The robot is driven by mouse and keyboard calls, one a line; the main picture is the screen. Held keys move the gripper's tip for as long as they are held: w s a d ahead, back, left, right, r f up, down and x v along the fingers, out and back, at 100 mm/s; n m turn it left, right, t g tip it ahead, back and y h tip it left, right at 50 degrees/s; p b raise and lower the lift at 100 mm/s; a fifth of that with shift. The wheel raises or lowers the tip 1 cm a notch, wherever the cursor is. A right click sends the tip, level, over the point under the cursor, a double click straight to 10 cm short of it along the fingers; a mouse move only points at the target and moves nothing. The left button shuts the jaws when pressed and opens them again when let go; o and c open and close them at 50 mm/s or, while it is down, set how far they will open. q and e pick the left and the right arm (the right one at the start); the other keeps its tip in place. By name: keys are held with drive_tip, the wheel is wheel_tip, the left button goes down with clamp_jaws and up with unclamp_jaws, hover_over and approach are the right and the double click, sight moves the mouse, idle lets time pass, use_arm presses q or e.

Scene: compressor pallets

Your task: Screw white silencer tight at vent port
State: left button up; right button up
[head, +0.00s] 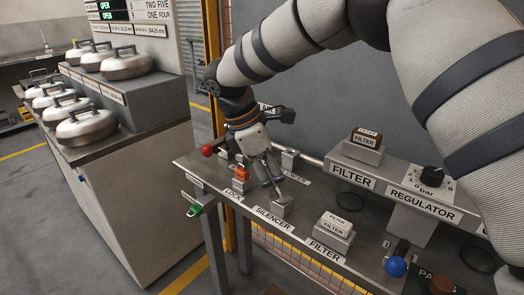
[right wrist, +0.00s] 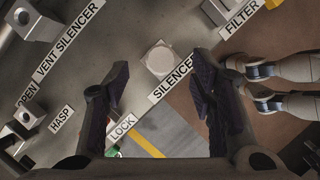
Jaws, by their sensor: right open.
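My right gripper (head: 276,188) is open over the bench, its fingers pointing down at the grey block by the SILENCER label (head: 274,219). In the right wrist view the open fingers (right wrist: 160,80) stand apart with nothing between them. Beyond the fingertips is that block (right wrist: 160,60), with a pale round top; I cannot tell whether this is the white silencer or a bare seat. The vent port block (right wrist: 22,18) by the VENT SILENCER label shows a round opening at the upper left; it stands behind the gripper in the head view (head: 290,160). My left gripper is out of view.
Near the gripper are a red knob (head: 207,150) and an orange lock (head: 241,174). Filter blocks (head: 333,229), a regulator knob (head: 432,179) and a blue ball (head: 396,266) are to the right. Metal pots (head: 85,126) stand on the left counter.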

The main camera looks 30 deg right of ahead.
drive_tip(key=x, duration=0.2)
drive_tip(key=shift+s+d+f, duration=0.15)
drive_tip(key=shift+s+f, duration=0.05)
drive_tip(key=shift+f, duration=0.1)
drive_tip(key=shift+d+f, duration=0.15)
drive_tip(key=shift+f, duration=0.35)
clamp_jaws()
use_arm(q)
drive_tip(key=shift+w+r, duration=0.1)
use_arm(e)
drive_tip(key=n+t, duration=0.1)
drive_tip(key=n, duration=0.2)
drive_tip(key=shift+s+n, duration=0.1)
drive_tip(key=shift+n, duration=0.2)
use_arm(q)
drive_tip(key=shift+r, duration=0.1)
use_arm(e)
drive_tip(key=shift+r, duration=0.2)
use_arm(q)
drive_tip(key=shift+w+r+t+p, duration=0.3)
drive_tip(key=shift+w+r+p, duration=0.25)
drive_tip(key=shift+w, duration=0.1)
use_arm(e)
drive_tip(key=shift+r, duration=1.35)
drive_tip(key=shift+r+t, duration=0.3)
drive_tip(key=shift+r, duration=0.5)
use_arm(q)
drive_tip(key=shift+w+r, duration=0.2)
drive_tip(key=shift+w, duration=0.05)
